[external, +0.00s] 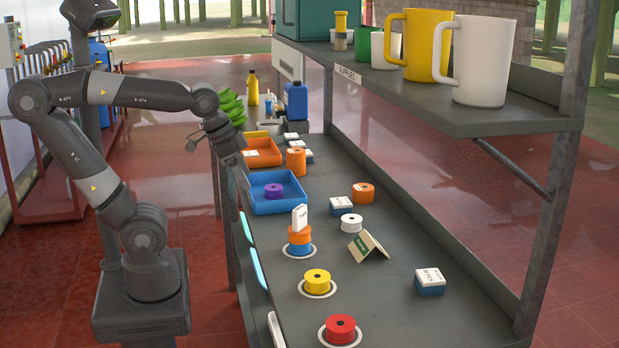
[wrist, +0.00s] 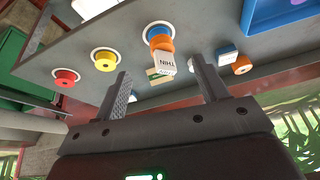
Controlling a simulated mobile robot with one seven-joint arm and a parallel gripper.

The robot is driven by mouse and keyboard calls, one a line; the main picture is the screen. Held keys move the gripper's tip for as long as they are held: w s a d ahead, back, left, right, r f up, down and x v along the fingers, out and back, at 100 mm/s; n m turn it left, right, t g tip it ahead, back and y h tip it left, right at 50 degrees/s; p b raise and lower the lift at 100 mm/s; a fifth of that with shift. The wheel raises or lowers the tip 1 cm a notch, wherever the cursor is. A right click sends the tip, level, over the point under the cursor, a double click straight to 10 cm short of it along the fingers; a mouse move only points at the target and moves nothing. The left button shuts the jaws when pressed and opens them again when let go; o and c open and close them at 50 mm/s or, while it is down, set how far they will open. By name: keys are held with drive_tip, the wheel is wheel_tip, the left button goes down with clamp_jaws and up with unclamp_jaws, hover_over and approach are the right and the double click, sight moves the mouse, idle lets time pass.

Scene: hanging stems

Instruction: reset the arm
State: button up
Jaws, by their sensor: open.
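My gripper (external: 238,160) hangs above the near edge of the bench, at the left of the blue tray in the external view. In the wrist view my gripper (wrist: 160,78) has its two fingers wide apart with nothing held between them. A small white box (external: 299,217) stands on orange and blue spools (external: 299,238) on a white ring. The box, with lettering, also shows in the wrist view (wrist: 167,64), beyond the fingers. A yellow spool (external: 317,280) and a red spool (external: 340,329) sit on their own white rings nearer the camera.
A blue tray (external: 290,207) holds a purple spool, with an orange tray (external: 277,155) behind it. A shelf (external: 455,120) with large mugs overhangs the right side.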

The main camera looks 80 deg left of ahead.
drive_tip(key=shift+s+a+f+n+t, duration=0.1)
drive_tip(key=shift+s+f+n+t, duration=0.2)
drive_tip(key=shift+s, duration=0.25)
drive_tip(key=shift+s+f+n+t, duration=0.1)
drive_tip(key=shift+s+f+n, duration=0.05)
drive_tip(key=shift+s+n, duration=0.35)
idle(0.6)
